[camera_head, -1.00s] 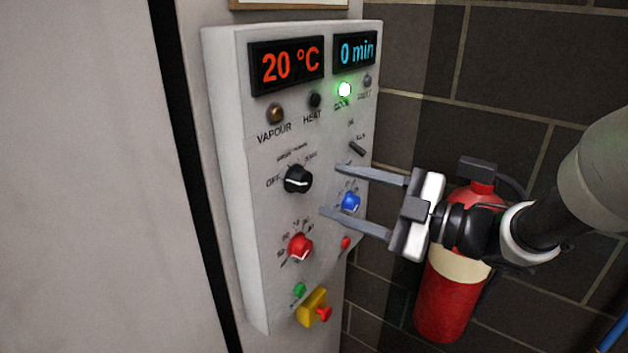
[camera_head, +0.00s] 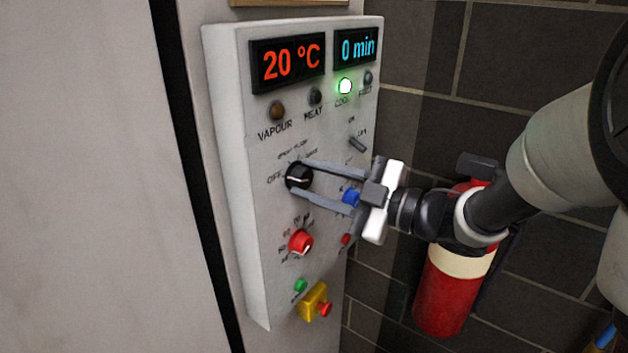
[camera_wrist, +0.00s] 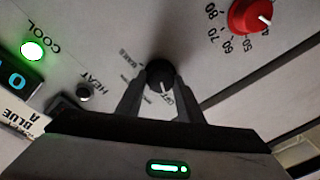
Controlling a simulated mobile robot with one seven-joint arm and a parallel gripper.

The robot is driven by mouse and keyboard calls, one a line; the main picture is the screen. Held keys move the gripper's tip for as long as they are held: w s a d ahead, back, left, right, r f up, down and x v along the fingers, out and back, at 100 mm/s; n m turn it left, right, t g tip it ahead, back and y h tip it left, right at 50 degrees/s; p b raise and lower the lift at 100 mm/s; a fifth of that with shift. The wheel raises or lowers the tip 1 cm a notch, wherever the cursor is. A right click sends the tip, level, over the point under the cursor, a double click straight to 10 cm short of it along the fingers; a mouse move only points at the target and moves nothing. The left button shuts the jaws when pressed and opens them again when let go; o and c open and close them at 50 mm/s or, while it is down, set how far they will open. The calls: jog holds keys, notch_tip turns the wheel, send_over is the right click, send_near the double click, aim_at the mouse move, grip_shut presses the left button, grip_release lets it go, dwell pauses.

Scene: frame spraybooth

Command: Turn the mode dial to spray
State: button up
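The mode dial (camera_head: 299,177) is a round black knob with a white pointer line on the grey control panel (camera_head: 235,180). Its pointer is at the OFF mark on the left; the other labels around it are too small to read surely. In the wrist view the dial (camera_wrist: 160,73) also has its pointer towards OFF. My gripper (camera_head: 301,180) has its two fingers on either side of the dial, one above and one below in the head view. The fingertips are very close to the knob; I cannot tell whether they touch it.
A blue knob (camera_head: 351,196) lies close by my lower finger. A red dial (camera_head: 300,242), a green button (camera_head: 300,286) and a yellow-backed red button (camera_head: 324,309) are below. A toggle switch (camera_head: 357,144) is at upper right. A fire extinguisher (camera_head: 450,290) stands behind my arm.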

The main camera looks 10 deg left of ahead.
jog(key=shift+m, duration=0.3)
jog(key=m+p, duration=0.2)
jog(key=m, duration=0.2)
jog(key=shift+m, duration=0.3)
jog(key=shift+f+m+t+y+p, duration=0.1)
jog(key=shift+m+t+y+p, duration=0.2)
jog(key=shift+m+p, duration=1.2)
jog(key=shift+m+b, duration=0.35)
jog(key=shift+m, duration=0.25)
jog(key=o, duration=1.1)
jog(key=shift+c, duration=0.2)
jog(key=b+v, duration=0.2)
jog(key=v, duration=1.5)
jog(key=shift+d, duration=0.25)
